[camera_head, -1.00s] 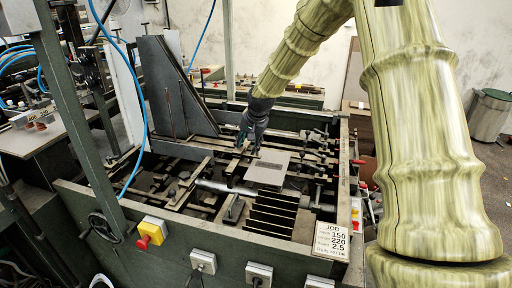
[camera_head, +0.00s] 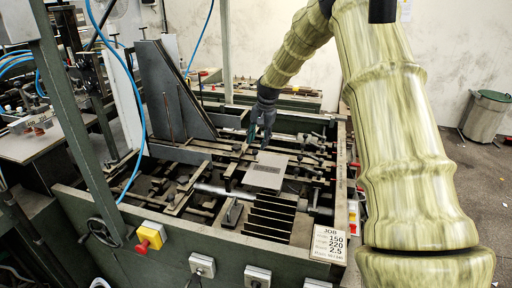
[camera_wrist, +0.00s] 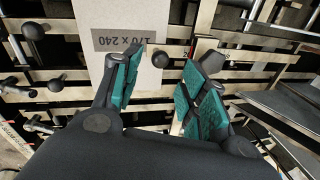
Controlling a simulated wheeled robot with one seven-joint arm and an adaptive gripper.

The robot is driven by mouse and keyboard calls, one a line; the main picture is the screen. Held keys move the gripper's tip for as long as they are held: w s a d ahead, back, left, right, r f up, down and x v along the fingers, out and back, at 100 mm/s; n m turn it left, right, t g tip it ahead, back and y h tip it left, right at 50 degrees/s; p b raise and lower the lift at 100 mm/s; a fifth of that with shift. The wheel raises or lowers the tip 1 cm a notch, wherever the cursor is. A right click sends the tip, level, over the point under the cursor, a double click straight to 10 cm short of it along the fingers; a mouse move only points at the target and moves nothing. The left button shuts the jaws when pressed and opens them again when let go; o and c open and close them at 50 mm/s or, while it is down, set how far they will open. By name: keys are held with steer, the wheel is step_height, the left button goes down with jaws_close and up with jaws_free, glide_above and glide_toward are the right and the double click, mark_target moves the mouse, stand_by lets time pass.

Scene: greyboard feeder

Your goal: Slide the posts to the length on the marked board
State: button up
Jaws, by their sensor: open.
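A grey board (camera_head: 266,170) with a dark printed label lies on the rails of the feeder. In the wrist view the board (camera_wrist: 118,22) carries the marking "170 x 240", seen upside down. My gripper (camera_head: 258,138) is above the rails just behind the board. In the wrist view my gripper (camera_wrist: 160,85) is open, with teal pads apart and nothing held. A round black knob (camera_wrist: 160,60) shows between the fingers beside the board's edge. Another black knob (camera_wrist: 33,31) is at upper left. I cannot tell which parts are the sliding posts.
A job card (camera_head: 328,243) reading 150, 220, 2.5 is on the front right corner of the green frame (camera_head: 120,212). A tall triangular plate (camera_head: 170,90) stands left of my gripper. Dark slats (camera_head: 270,215) lie in front of the board. A blue hose (camera_head: 140,110) hangs at left.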

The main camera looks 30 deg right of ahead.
steer(key=shift+w+a+f+p, duration=0.1)
steer(key=shift+w+f+p, duration=0.1)
steer(key=shift+f, duration=0.6)
steer(key=shift+w+a+f+p, duration=0.1)
steer(key=shift+f+p, duration=0.15)
steer(key=shift+f, duration=0.5)
steer(key=shift+w+f+p, duration=0.1)
steer(key=shift+f+p, duration=0.1)
steer(key=shift+f, duration=0.6)
steer(key=shift+c, duration=0.4)
jaws_close()
